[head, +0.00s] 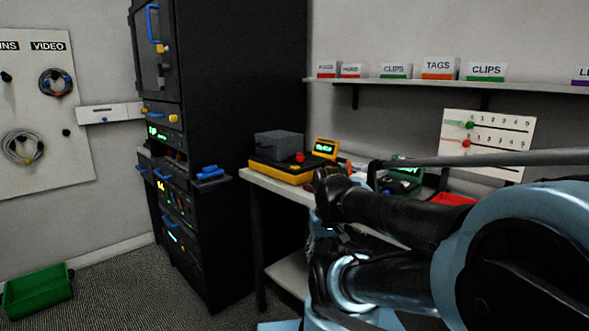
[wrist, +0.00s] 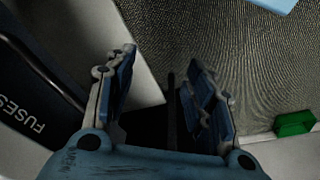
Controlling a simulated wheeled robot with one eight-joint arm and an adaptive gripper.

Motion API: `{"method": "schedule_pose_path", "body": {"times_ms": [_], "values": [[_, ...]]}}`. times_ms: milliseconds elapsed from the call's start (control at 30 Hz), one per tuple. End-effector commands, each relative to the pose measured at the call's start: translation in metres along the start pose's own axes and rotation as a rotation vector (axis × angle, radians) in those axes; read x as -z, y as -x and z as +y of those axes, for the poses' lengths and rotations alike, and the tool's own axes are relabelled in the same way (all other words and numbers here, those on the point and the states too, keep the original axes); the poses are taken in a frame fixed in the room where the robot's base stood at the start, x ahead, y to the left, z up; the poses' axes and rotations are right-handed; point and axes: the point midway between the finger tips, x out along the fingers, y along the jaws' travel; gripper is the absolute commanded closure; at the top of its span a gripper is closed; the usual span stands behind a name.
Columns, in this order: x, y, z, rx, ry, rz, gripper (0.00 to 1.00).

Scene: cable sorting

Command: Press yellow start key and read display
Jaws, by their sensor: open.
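A small yellow unit with a lit green display (head: 325,148) stands on the bench at the back; its reading is too small to make out. In front of it is a yellow-based box (head: 284,172) with a grey block and a red knob on top. A green device (head: 405,172) with a display is partly hidden behind my arm. I cannot single out a yellow start key on any of them. My gripper (wrist: 161,62) is open and empty in the wrist view, its fingers over the floor. In the head view I cannot make out its fingertips.
A black rack (head: 222,110) with blue handles, yellow knobs and lit displays stands left of the bench (head: 262,183). A green bin (head: 38,290) is on the floor, also in the wrist view (wrist: 294,122). Floor before the rack is clear.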

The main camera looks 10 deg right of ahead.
Motion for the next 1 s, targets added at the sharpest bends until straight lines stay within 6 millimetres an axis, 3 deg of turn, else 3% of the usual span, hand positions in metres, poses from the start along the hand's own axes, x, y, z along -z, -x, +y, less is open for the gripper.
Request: {"method": "schedule_pose_path", "body": {"times_ms": [33, 200, 1000], "values": [[0.0000, 0.0000, 0.0000, 0.000, 0.000, 0.000, 0.65], [0.0000, 0.0000, 0.0000, 0.000, 0.000, 0.000, 1.00], [0.0000, 0.0000, 0.0000, 0.000, 0.000, 0.000, 1.00]]}}
